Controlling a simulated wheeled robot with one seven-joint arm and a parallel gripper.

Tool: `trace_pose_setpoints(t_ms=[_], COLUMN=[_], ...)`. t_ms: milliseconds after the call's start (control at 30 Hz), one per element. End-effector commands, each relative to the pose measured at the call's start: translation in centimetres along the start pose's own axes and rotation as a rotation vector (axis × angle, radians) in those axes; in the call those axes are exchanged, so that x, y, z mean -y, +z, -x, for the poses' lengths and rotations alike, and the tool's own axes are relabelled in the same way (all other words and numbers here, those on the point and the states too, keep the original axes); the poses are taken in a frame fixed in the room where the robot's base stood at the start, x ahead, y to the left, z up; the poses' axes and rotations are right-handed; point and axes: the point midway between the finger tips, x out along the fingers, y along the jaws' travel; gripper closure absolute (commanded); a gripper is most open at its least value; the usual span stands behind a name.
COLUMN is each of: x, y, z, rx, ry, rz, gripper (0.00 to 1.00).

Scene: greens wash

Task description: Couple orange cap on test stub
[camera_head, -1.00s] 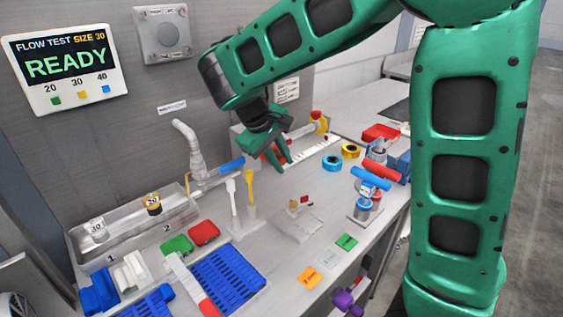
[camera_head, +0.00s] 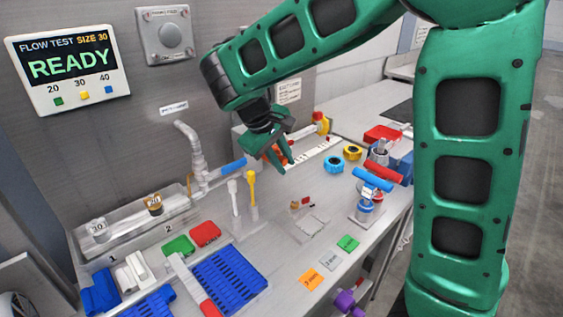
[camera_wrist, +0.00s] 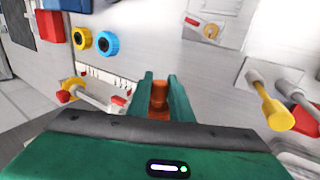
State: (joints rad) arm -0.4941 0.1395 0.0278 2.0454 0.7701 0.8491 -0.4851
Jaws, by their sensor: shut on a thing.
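My gripper (camera_head: 281,160) hangs over the back of the workbench, pointing down. In the wrist view my gripper (camera_wrist: 160,92) is shut on the orange cap (camera_wrist: 158,98), which sits between its two green fingers. In the head view part of the orange cap (camera_head: 273,154) shows beside the fingers. A white rack or strip (camera_head: 318,155) lies just right of the gripper, near a red and yellow valve (camera_head: 321,122). I cannot tell which part is the test stub, or whether the cap touches anything below.
Blue (camera_head: 333,166) and yellow (camera_head: 352,152) rings lie to the right. White and yellow upright tools (camera_head: 252,190) stand left of the gripper. A grey pipe with a blue handle (camera_head: 233,167) rises by the sink tray (camera_head: 123,243). The screen (camera_head: 68,65) reads READY, SIZE 30.

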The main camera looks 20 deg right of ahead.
Motion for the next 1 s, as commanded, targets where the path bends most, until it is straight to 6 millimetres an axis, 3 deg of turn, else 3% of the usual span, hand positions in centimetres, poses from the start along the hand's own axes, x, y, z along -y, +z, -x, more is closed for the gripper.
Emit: trace_pose_setpoints(t_ms=[1000], x=[0.0], y=[-2.0], z=[0.0], rx=[0.000], ry=[0.000], rz=[0.000], gripper=[1.00])
